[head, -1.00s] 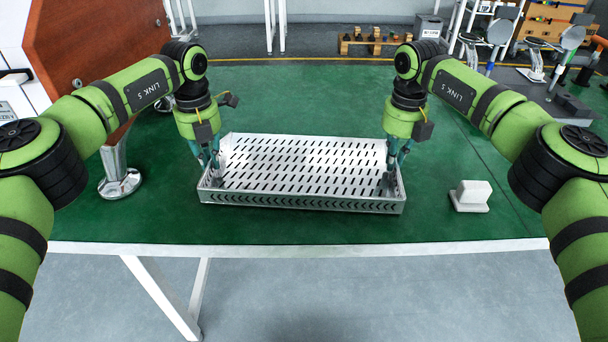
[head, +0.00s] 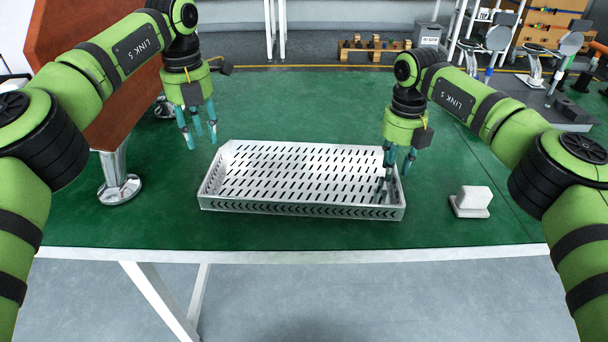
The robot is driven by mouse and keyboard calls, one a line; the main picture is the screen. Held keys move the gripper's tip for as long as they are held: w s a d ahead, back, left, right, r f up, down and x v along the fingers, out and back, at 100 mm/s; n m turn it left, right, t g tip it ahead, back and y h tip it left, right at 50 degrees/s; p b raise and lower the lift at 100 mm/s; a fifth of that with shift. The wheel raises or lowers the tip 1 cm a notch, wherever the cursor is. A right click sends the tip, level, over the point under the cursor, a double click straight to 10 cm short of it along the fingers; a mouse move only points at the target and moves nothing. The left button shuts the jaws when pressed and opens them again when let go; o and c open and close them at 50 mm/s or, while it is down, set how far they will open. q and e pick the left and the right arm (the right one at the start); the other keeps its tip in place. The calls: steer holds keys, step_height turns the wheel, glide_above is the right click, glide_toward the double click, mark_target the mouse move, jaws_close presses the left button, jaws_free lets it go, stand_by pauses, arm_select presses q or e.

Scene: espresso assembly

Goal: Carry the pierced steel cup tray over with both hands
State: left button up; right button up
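The pierced steel cup tray (head: 300,209) rests flat on the green table top, empty, with its slotted floor and low walls in view. My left gripper (head: 202,142) is open and empty. It hangs above the table, up and left of the tray's left end, clear of it. My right gripper (head: 394,180) is at the tray's right end wall. Its fingers are spread, one on the inner side over the tray floor and one toward the outer side. Whether a fingertip touches the wall cannot be told.
A small white block (head: 470,201) stands right of the tray. A shiny metal post with a round foot (head: 119,188) and a brown panel (head: 95,45) stand at the left. The green table (head: 300,108) behind the tray is clear.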

steer(key=shift+r, duration=0.2)
arm_select(q)
step_height(320, 180, up, 3)
steer(key=shift+r, duration=0.1)
arm_select(e)
step_height(320, 180, up, 12)
steer(key=shift+f, duration=0.2)
stand_by(0.4)
